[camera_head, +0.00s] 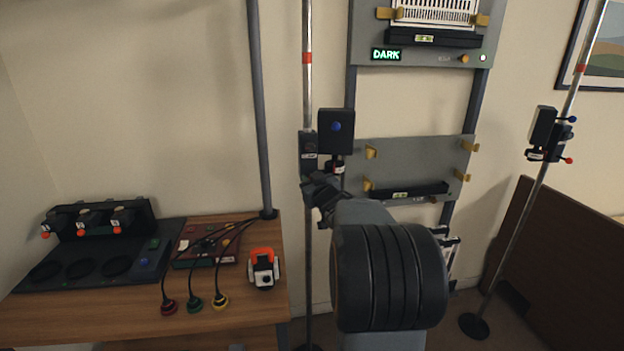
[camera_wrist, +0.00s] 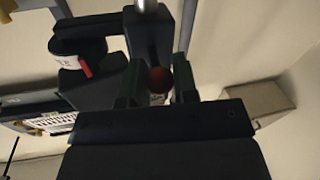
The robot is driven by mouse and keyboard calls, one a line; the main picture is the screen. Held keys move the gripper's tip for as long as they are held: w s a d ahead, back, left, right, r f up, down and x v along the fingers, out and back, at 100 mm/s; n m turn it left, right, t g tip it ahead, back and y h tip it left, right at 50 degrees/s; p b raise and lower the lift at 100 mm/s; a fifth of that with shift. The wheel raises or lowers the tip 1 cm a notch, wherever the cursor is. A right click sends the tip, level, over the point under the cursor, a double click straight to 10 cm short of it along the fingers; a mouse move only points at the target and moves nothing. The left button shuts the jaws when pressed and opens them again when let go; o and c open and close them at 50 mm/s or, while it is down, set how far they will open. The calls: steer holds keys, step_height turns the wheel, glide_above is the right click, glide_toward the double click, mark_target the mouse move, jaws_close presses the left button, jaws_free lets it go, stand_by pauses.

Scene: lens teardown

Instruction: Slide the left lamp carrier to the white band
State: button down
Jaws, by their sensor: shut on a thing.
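The left lamp carrier (camera_head: 308,146) is a dark block around the left upright pole (camera_head: 307,90), with a black lamp box (camera_head: 336,131) bearing a blue dot on its right side. My gripper (camera_head: 322,188) is at the carrier's lower end, partly hidden by my arm. In the wrist view my gripper (camera_wrist: 157,85) is shut on the carrier, its two dark fingers either side of a red ball knob (camera_wrist: 159,80). The carrier body (camera_wrist: 150,40) and pole (camera_wrist: 147,5) show beyond.
A grey panel (camera_head: 420,160) with yellow clips stands just right of the carrier. A second pole (camera_head: 510,235) with another lamp carrier (camera_head: 545,135) is at right. A wooden desk (camera_head: 245,318) with cables and a black lamp tray is at left.

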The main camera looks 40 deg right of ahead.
steer(key=c, duration=0.9)
jaws_free()
steer(key=v, duration=1.3)
steer(key=shift+s, duration=0.4)
